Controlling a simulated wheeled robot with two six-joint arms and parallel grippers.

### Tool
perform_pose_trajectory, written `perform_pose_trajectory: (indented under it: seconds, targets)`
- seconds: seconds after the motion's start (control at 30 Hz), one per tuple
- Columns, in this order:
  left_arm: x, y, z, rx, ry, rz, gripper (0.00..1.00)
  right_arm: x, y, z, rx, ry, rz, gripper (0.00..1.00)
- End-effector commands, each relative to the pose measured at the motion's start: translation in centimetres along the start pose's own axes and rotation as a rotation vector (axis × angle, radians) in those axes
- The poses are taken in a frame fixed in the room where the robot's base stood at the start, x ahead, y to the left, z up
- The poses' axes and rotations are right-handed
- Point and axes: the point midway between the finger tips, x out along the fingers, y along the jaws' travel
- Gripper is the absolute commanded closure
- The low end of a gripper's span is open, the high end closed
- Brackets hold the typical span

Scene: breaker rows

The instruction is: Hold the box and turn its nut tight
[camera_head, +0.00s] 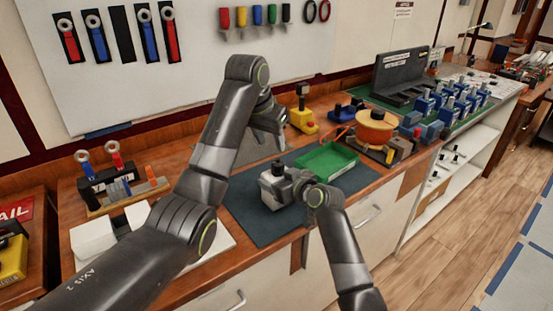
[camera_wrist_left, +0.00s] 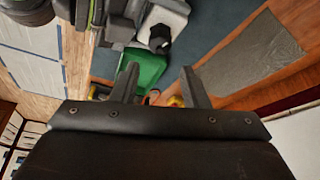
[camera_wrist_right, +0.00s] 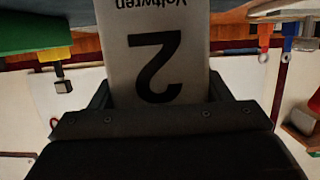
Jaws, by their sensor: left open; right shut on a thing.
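The grey box (camera_head: 270,194) stands on the dark blue mat (camera_head: 250,222), with a dark nut (camera_head: 278,168) on its top. My right gripper (camera_head: 296,186) is shut on the box from the right. In the right wrist view the box's pale face (camera_wrist_right: 122,55), marked "2" and "Voltwren", fills the space between the fingers. My left gripper (camera_head: 270,138) is above and behind the box, partly hidden by its own arm. In the left wrist view its fingers (camera_wrist_left: 160,84) are spread and empty. The box (camera_wrist_left: 168,18) and nut (camera_wrist_left: 160,38) show beyond them, apart from the fingers.
A green tray (camera_head: 327,161) lies right of the box on the mat. An orange spool (camera_head: 375,127) and a yellow device (camera_head: 302,121) stand behind. A wooden tool rack (camera_head: 130,196) is at left. The front of the mat is clear.

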Motion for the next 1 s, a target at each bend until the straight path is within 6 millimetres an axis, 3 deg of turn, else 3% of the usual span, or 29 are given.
perform_pose_trajectory:
  seconds: [0.2,0.4,0.83,1.0]
  targets:
    - [4.7,0.1,0.1,0.001,-0.004,0.002,0.59,0.0,0.0,0.0,0.0,0.0,0.0,0.66]
    - [7.4,0.0,0.0,0.001,-0.003,0.001,0.59,0.0,0.0,0.0,0.0,0.0,0.0,0.66]
    - [8.5,0.0,0.0,0.002,0.0,0.001,0.59,0.0,0.0,0.0,0.0,0.0,0.0,0.66]
    - [8.5,0.0,0.0,0.002,0.0,0.001,0.79,0.0,0.0,0.0,0.0,0.0,0.0,0.66]
